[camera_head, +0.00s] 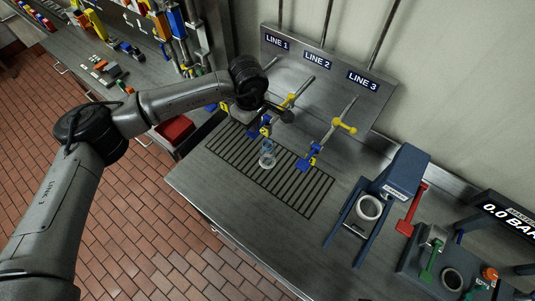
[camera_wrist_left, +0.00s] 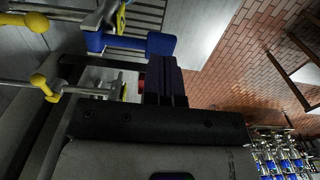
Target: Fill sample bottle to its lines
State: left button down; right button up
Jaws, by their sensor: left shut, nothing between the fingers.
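A clear sample bottle (camera_head: 267,155) stands upright on the slotted drain grate (camera_head: 300,190), below the taps. Its fill level and lines are too small to read. The panel above is labelled LINE 1, LINE 2 and LINE 3. The line 2 tap (camera_head: 290,100) and line 3 tap (camera_head: 343,125) have yellow handles and blue outlet parts. My left arm covers much of the line 1 tap. My left gripper (camera_wrist_left: 166,80) is shut and empty; in the left wrist view its fingers are beside a blue tap part (camera_wrist_left: 130,43); contact is unclear. My right gripper is out of view.
A blue stand with a white ring (camera_head: 368,208) and a red lever (camera_head: 411,210) is at right. Farther right is a station with a green lever (camera_head: 432,255) and a bar display (camera_head: 510,215). A red bin (camera_head: 174,129) sits left of the bench. The grate's right part is clear.

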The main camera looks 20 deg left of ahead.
pick_arm(q)
jog(key=shift+f, duration=0.15)
jog(key=shift+f+b, duration=0.55)
jog(key=shift+b, duration=0.05)
jog(key=shift+f+b, duration=1.05)
jog(key=shift+f, duration=0.3)
dwell(5.3)
dwell(0.6)
